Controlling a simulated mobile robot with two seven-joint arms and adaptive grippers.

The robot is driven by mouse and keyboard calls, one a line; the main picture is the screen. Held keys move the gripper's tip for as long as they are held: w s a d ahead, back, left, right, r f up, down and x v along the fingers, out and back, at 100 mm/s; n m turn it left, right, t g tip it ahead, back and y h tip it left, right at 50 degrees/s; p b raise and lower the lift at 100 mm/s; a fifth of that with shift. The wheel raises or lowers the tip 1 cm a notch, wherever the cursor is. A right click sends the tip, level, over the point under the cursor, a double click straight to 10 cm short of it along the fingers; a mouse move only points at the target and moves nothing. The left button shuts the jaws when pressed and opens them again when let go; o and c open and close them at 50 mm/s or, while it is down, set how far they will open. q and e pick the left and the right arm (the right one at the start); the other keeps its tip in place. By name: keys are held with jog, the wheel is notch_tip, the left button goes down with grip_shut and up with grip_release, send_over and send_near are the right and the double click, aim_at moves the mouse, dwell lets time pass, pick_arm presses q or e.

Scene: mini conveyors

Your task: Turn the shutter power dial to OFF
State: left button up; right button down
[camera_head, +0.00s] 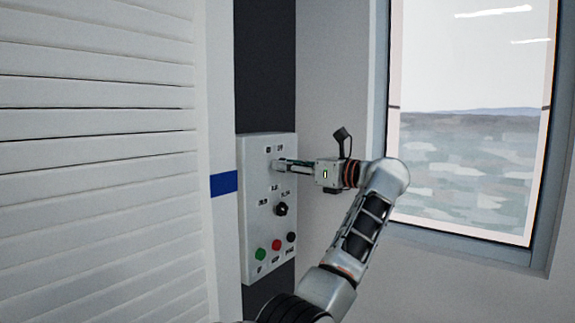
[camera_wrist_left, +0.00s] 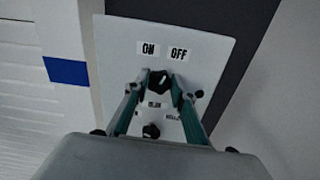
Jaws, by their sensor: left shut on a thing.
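A pale control panel (camera_head: 255,185) is on the wall, and it also fills the middle of the left wrist view (camera_wrist_left: 125,30). The black power dial (camera_wrist_left: 158,82) is near its top, under the ON label (camera_wrist_left: 149,48) and the OFF label (camera_wrist_left: 179,54). My left gripper (camera_head: 280,164) reaches the panel's upper part. In the left wrist view, its fingers (camera_wrist_left: 158,88) are on both sides of the dial, shut on it. The dial is hidden behind the fingers in the head view. I cannot tell exactly where its pointer aims. My right gripper is not in view.
A second black dial (camera_head: 281,209) is lower on the panel. Below it are a green button (camera_head: 261,254), a red button (camera_head: 276,245) and a black button (camera_head: 291,237). A white slatted shutter (camera_head: 100,160) is at left, a window (camera_head: 470,120) at right.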

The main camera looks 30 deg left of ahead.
pick_arm(q)
jog(key=shift+m, duration=0.8)
jog(key=o, duration=1.1)
jog(key=shift+r, duration=0.1)
notch_tip(320, 180, up, 10)
jog(key=shift+f, duration=0.1)
